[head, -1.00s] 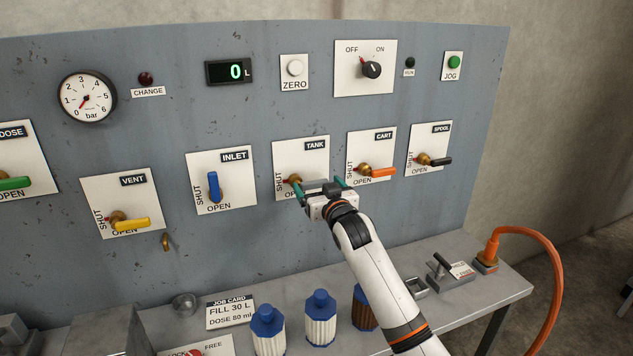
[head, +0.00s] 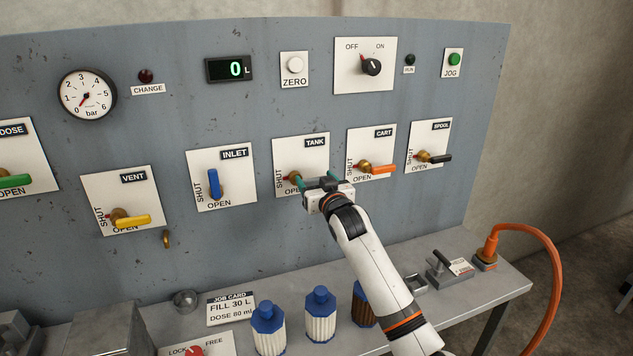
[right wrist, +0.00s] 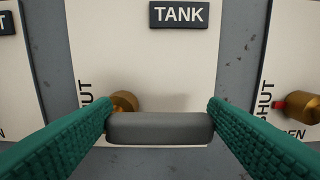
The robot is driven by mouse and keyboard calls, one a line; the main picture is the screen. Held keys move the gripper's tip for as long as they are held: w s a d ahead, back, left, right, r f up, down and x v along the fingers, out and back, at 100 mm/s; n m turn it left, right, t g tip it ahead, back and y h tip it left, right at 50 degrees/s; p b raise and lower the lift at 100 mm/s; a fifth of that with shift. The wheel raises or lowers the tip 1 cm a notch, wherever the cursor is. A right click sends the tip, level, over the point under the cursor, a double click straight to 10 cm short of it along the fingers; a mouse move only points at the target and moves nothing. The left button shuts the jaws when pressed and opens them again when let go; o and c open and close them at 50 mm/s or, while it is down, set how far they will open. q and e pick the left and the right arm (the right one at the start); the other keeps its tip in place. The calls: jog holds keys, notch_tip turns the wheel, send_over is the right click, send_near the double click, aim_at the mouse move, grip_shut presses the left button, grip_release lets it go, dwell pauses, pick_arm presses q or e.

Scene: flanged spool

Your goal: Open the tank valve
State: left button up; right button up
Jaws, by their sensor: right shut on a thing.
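The tank valve sits on a white plate (head: 285,152) labelled TANK, with SHUT at its left side and OPEN along its bottom. Its brass hub (head: 294,177) is on the left, with a red mark pointing toward SHUT. Its grey handle (right wrist: 160,127) lies level, pointing right from the hub. My right gripper (head: 316,181) is shut on the handle, its green fingers at the handle's two ends. The fingers and gripper body hide part of the handle and the OPEN word in the head view. My left gripper is not in view.
Blue-capped bottles (head: 319,318) stand on the bench (head: 455,290) beneath my right arm.

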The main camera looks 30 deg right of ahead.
jog(key=shift+r, duration=0.1)
jog(key=shift+w+a+r+n+p, duration=0.35)
jog(key=shift+a+n+p, duration=0.75)
jog(key=shift+n, duration=1.85)
jog(key=shift+a+r+n+p, duration=0.55)
jog(key=shift+n+p, duration=1.1)
jog(key=shift+n, duration=1.35)
jog(key=shift+w+a+r+n+p, duration=0.2)
jog(key=shift+a+r+n+p, duration=0.4)
jog(key=shift+n+p, duration=1.6)
jog(key=shift+a+f+n+b, duration=0.2)
jog(key=shift+n+b, duration=0.55)
jog(key=shift+n, duration=0.2)
jog(key=o, duration=1.4)
